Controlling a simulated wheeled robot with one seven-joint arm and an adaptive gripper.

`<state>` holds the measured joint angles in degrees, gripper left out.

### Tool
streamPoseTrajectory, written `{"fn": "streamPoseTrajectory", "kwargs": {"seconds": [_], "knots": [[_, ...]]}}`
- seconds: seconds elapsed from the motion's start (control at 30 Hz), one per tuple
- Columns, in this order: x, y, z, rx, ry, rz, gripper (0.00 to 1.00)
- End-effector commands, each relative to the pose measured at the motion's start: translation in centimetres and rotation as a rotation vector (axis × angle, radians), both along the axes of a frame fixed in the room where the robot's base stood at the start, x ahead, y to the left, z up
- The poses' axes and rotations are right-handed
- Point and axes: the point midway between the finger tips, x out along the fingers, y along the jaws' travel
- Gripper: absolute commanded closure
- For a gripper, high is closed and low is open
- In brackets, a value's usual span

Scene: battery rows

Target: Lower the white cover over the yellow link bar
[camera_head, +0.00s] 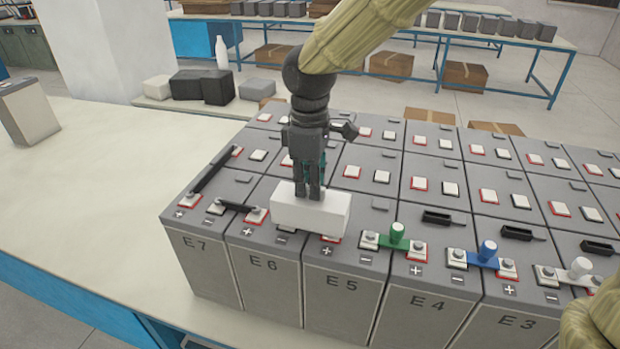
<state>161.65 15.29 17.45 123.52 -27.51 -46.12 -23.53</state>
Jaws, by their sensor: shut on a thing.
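The white cover (312,212) is a plain white block-shaped piece at the front of the battery row, over the tops of batteries E6 (265,275) and E5 (340,300). My gripper (309,192) points down and is shut on the top of the cover. The cover looks level. I cannot tell whether it touches the battery tops or hangs just above them. No yellow link bar shows; the area under the cover is hidden. A red-rimmed terminal shows partly at the cover's lower right edge.
A green-knobbed link (396,238) stands close right of the cover, then a blue-knobbed link (486,258) and a white-knobbed one (578,270). A black bar (236,207) lies close left. Black open holders (443,218) sit behind. The left tabletop (110,190) is mostly clear.

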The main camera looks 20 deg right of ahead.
Motion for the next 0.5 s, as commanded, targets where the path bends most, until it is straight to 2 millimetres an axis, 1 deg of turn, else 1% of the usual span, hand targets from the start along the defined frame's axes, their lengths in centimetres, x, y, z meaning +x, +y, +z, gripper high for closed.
{"fn": "streamPoseTrajectory", "kwargs": {"seconds": [0.2,0.5], "knots": [[0.0,0.0,-1.3,0.0,0.001,0.0,1.0],[0.0,0.0,-2.3,0.0,0.0,0.0,1.0]]}}
